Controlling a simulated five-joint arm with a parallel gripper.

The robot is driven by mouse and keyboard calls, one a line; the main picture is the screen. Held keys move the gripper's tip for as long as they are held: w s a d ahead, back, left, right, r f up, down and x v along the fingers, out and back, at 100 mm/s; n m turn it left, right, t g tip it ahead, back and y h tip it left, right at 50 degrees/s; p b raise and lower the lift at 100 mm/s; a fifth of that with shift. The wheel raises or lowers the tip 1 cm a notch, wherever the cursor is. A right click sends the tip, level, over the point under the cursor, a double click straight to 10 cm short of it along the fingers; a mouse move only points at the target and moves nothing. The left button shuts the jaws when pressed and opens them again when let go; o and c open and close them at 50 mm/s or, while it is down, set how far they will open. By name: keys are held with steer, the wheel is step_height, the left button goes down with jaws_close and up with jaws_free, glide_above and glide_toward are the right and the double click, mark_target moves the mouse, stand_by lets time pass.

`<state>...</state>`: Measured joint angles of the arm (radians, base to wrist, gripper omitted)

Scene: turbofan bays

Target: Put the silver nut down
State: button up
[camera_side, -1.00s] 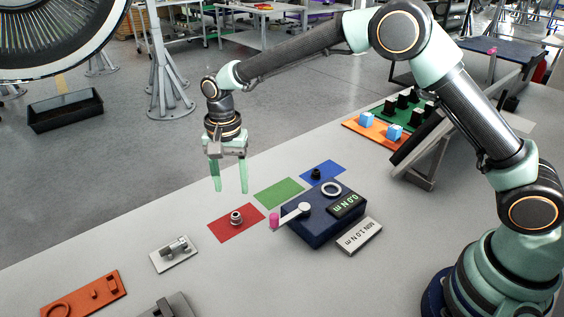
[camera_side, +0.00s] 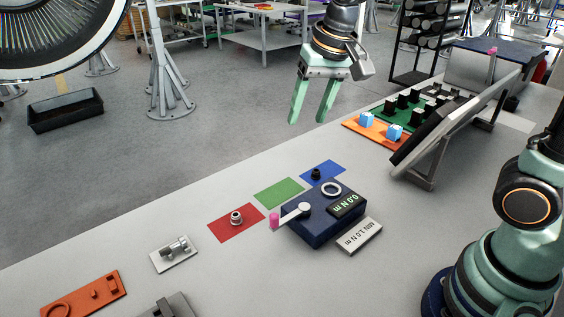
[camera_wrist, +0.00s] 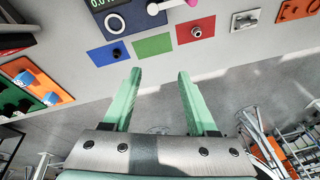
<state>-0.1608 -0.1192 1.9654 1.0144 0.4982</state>
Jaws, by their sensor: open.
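The silver nut (camera_side: 236,218) sits on the red mat (camera_side: 222,230) on the bench. It also shows on the red mat in the wrist view (camera_wrist: 196,32). My gripper (camera_side: 307,122) is open and empty, raised high over the far edge of the bench. It is well apart from the nut, up and to its right in the side view. In the wrist view both fingers (camera_wrist: 156,75) are spread with nothing between them.
A green mat (camera_side: 279,193) and a blue mat (camera_side: 331,167) with a black nut (camera_side: 316,174) lie beside the red one. A dark blue torque tester (camera_side: 318,222) with a pink-tipped lever stands close by. A tilted screen (camera_side: 450,125) and an orange tray (camera_side: 357,130) are to the right.

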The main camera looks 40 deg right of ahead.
steer(key=s+d+n+t, duration=0.2)
steer(key=s+d, duration=0.4)
steer(key=s, duration=0.4)
steer(key=shift+f+n+h, duration=0.3)
steer(key=shift+f+n, duration=0.15)
steer(key=shift+n, duration=0.45)
steer(key=shift+d, duration=0.1)
